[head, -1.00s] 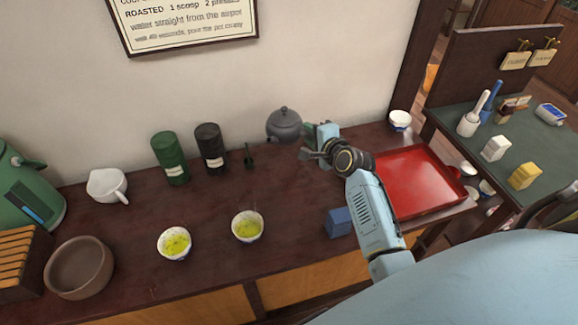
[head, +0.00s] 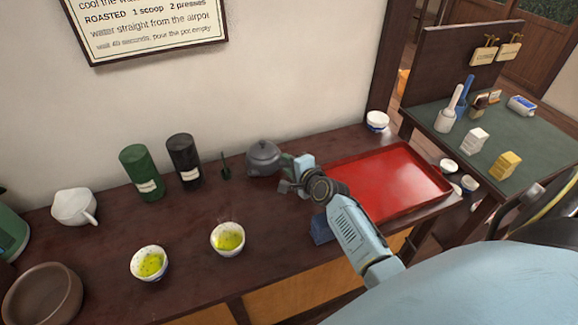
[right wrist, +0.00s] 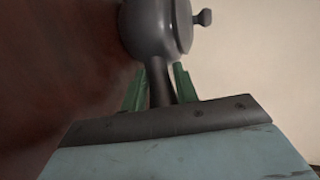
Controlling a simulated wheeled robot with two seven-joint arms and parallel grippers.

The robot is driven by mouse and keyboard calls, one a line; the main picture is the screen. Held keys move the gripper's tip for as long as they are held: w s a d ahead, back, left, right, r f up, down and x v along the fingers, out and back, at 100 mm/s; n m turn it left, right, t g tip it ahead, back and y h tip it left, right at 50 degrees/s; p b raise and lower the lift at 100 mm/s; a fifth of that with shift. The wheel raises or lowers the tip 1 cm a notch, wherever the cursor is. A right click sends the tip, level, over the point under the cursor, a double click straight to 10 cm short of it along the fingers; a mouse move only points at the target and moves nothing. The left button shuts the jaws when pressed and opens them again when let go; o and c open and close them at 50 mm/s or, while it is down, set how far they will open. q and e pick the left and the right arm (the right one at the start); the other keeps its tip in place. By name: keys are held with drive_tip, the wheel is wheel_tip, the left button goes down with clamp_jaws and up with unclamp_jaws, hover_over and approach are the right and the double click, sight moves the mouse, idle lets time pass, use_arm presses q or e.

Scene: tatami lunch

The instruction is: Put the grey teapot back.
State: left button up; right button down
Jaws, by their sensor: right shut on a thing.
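The grey teapot (head: 263,158) is at the back of the dark wooden counter (head: 190,232), close to the wall and left of the red tray. It looks upright and at or very near the counter top; I cannot tell whether it touches. My right gripper (head: 290,168) is at its right side, shut on its handle. In the right wrist view the green fingers (right wrist: 158,85) stand either side of the dark handle (right wrist: 160,88), with the pot body (right wrist: 157,28) beyond. My left gripper is not in view.
Left of the teapot stand a small dark scoop (head: 225,168), a black canister (head: 184,160) and a green canister (head: 141,172). Two cups of green tea (head: 228,239) (head: 150,264) are nearer the front. A red tray (head: 385,180) lies right, a blue block (head: 322,230) below my arm.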

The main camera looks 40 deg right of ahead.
drive_tip(key=shift+f, duration=0.1)
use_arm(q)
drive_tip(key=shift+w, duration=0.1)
use_arm(e)
drive_tip(key=c, duration=1.1)
unclamp_jaws()
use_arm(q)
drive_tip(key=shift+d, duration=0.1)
use_arm(e)
drive_tip(key=shift+r, duration=0.2)
drive_tip(key=p+v, duration=0.2)
drive_tip(key=v, duration=0.4)
drive_tip(key=shift+s, duration=0.1)
drive_tip(key=shift+s+r, duration=0.2)
drive_tip(key=shift+s, duration=0.45)
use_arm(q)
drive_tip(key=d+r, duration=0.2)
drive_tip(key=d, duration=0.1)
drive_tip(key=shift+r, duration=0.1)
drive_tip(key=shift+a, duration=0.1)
